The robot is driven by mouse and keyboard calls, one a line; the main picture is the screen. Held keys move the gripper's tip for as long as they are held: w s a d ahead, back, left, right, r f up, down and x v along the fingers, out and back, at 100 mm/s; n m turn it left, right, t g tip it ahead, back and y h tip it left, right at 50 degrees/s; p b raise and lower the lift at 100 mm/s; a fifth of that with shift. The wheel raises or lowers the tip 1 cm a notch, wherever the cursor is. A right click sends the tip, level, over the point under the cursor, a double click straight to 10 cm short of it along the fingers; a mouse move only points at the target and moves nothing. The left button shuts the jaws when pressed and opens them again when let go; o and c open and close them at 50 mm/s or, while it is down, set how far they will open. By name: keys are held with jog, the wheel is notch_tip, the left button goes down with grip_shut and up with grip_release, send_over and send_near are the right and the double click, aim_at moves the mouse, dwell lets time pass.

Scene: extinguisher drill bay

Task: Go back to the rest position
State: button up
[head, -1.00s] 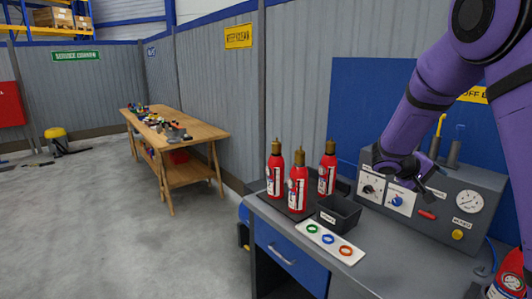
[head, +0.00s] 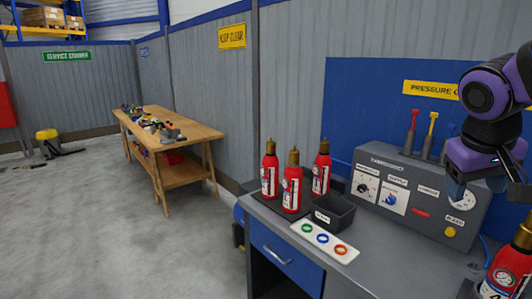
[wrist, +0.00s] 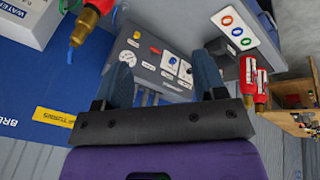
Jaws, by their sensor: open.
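My gripper (head: 458,188) is at the right of the head view, in front of the right part of the grey control panel (head: 405,190), partly covering its gauge. In the wrist view my gripper (wrist: 165,85) shows two blue-grey fingers spread apart with nothing between them. The panel (wrist: 152,68) lies beyond the fingers there. It has a red handle, a yellow button and a blue knob. The arm is folded in at the right edge of the head view.
Several red extinguishers (head: 292,185) stand on the bench beside a black bin (head: 336,212) and a white tray with coloured rings (head: 325,241). Another extinguisher (head: 508,268) stands at the lower right. A wooden workbench (head: 190,133) is at the left, with open floor (head: 100,220) around it.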

jog(key=s+a+r+n+t+y, duration=0.1)
jog(key=s+a+t+y, duration=0.1)
jog(key=s+a, duration=0.4)
jog(key=s+y, duration=0.1)
jog(key=s, duration=0.2)
jog(key=shift+s+a+t, duration=0.2)
jog(key=shift+t, duration=0.1)
jog(key=shift+c, duration=0.4)
